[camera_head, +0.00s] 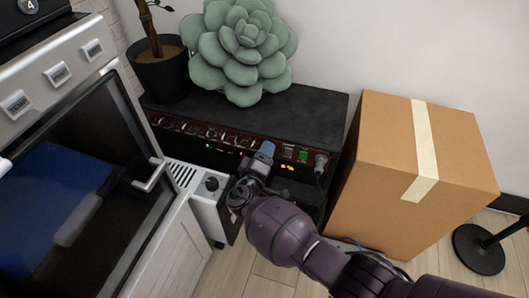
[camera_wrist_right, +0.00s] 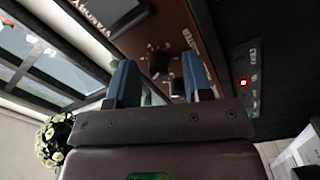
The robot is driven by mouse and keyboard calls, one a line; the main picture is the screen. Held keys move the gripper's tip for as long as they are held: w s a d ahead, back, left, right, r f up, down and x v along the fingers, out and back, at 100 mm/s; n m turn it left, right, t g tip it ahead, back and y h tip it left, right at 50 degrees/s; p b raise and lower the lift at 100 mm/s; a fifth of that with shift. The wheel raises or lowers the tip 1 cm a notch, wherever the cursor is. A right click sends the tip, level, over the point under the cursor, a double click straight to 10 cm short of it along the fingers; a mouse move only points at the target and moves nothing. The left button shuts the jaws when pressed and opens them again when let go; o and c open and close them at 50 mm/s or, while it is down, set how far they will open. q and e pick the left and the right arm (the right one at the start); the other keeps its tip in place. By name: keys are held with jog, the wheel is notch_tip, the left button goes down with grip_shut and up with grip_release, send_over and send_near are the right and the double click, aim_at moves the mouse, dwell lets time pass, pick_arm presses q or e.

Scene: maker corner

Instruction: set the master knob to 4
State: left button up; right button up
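The black amplifier (camera_head: 318,112) has a dark reddish control panel with a row of knobs, partly hidden by my right arm. In the right wrist view a black knob (camera_wrist_right: 160,62) sits beside the lettering "MASTER", with scale marks around it. Its setting is too small to read. A second dark knob (camera_wrist_right: 178,87) is nearer, partly behind the gripper. My right gripper (camera_head: 264,155) is at the panel front. Its two blue fingers are apart in the wrist view (camera_wrist_right: 160,80), with the knobs showing between and beyond them. Contact cannot be told.
A green succulent-shaped cushion (camera_head: 243,50) and a dark plant pot (camera_head: 160,75) stand on the amplifier. A cardboard box (camera_head: 380,165) is close on its right. An oven (camera_head: 75,150) and a white heater (camera_head: 205,205) stand left. A black stand base (camera_head: 480,250) is far right.

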pick_arm(q)
jog(key=shift+d+f+g+p, duration=0.3)
jog(key=shift+g+p, duration=0.2)
jog(key=shift+p, duration=0.6)
pick_arm(e)
jog(key=v, duration=1)
jog(key=shift+s, duration=0.4)
pick_arm(q)
jog(key=shift+r, duration=0.2)
